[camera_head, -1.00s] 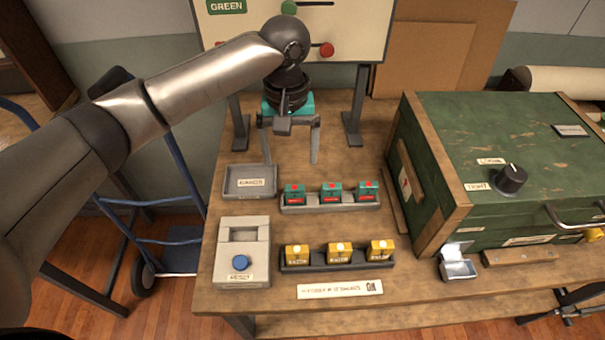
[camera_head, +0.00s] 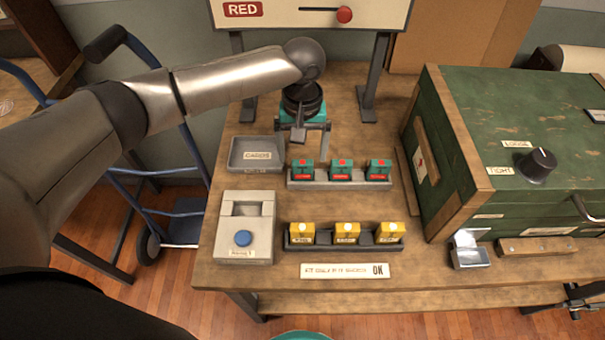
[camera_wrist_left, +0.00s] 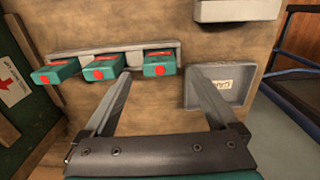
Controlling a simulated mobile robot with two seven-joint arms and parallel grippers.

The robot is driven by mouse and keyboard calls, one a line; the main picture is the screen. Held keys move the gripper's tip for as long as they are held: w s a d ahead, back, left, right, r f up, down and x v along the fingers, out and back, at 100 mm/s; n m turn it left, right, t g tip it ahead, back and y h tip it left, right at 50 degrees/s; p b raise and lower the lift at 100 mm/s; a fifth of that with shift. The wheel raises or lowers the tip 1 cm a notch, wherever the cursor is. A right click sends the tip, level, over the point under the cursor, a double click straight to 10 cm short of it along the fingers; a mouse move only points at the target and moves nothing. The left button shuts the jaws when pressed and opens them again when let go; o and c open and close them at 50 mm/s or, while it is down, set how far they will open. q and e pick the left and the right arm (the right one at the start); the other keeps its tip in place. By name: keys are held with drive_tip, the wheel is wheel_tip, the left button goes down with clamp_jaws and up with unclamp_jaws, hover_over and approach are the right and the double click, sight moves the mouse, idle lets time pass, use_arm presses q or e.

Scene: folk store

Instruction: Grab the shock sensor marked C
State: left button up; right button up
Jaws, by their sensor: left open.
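Three teal blocks with red tops stand in a row in a grey rack (camera_head: 340,185) on the wooden table: left (camera_head: 302,172), middle (camera_head: 341,172) and right (camera_head: 378,172). Three yellow blocks (camera_head: 346,234) with white tops stand in a dark rack nearer the front. I cannot read which block is marked C. My left gripper (camera_head: 311,152) is open and empty, pointing down just behind the left teal block. In the left wrist view its fingers (camera_wrist_left: 159,74) point toward that block (camera_wrist_left: 159,62), which lies beyond and between the tips. My right gripper is not in view.
A grey tray (camera_head: 257,141) and a box with a blue button (camera_head: 243,255) stand on the left. A large green chest (camera_head: 510,130) stands on the right. A sign board (camera_head: 285,14) reading RED stands behind on posts. A label strip (camera_head: 344,271) lies in front.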

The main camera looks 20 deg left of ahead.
sight(303, 162)
use_arm(q)
drive_tip(key=f+b, duration=0.1)
drive_tip(key=f, duration=0.3)
drive_tip(key=shift+s+f, duration=0.2)
drive_tip(key=shift+c, duration=0.3)
clamp_jaws()
drive_tip(key=shift+r, duration=0.1)
